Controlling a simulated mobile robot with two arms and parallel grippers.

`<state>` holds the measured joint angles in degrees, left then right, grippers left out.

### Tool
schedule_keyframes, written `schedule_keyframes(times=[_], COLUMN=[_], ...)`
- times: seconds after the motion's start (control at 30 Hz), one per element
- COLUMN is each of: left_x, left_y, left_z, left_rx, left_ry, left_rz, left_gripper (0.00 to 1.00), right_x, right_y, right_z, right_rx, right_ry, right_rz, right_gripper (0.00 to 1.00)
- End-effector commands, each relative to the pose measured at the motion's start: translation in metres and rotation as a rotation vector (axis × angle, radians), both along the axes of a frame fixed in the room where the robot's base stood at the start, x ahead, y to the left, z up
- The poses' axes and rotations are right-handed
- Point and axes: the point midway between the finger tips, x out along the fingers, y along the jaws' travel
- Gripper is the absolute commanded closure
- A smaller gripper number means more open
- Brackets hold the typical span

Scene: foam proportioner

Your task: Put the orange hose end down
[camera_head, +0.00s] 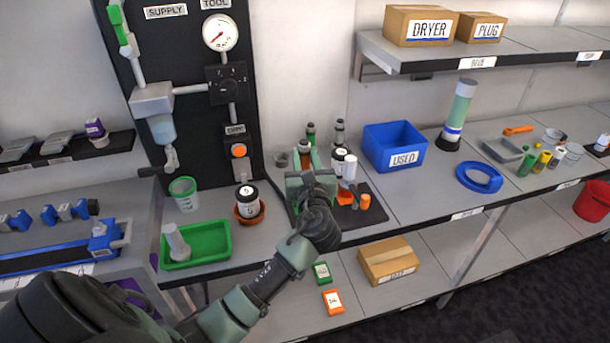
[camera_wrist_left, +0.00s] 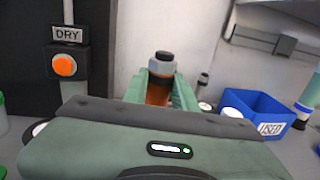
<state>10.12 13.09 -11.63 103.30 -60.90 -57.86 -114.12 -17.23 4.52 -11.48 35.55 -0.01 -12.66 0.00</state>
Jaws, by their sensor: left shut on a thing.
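My left gripper (camera_head: 308,168) reaches over the dark mat (camera_head: 372,218) on the bench. In the left wrist view its two green fingers stand on either side of an amber-orange bottle-like piece (camera_wrist_left: 158,92) with a grey band and dark cap. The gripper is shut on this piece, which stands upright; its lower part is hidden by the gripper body. A small orange piece (camera_head: 365,201) sits on the mat, right of the gripper, near a white cylinder (camera_head: 349,169). I cannot make out a hose. My right gripper is not in view.
Dark-capped bottles (camera_head: 339,133) stand close behind the gripper. A blue USED bin (camera_head: 395,147) is to the right, a green tray (camera_head: 196,243) to the left, and the panel with gauge (camera_head: 220,33) behind.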

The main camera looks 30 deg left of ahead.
Motion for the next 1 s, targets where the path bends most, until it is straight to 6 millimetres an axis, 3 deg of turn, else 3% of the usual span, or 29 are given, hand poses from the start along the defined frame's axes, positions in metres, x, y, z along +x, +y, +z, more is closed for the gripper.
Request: schedule_keyframes(times=[0.4, 0.87, 0.9, 0.97, 1.0], left_x=[0.000, 0.000, 0.000, 0.000, 0.000], left_y=[0.000, 0.000, 0.000, 0.000, 0.000], left_z=[-0.049, -0.057, -0.057, -0.057, -0.057], left_rx=[0.002, 0.001, 0.000, 0.000, 0.000], left_ry=[0.001, -0.002, -0.001, -0.001, -0.001], left_rz=[0.001, 0.000, 0.000, 0.000, 0.000], left_gripper=[1.00, 1.00, 0.64, 0.51, 0.51], right_x=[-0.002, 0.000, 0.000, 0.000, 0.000], right_y=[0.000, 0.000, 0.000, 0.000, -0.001], right_z=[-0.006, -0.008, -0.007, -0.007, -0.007], right_rx=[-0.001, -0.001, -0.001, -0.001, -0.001], right_ry=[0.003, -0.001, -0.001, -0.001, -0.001], right_rz=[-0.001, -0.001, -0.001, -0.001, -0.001], right_gripper=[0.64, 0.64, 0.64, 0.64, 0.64])
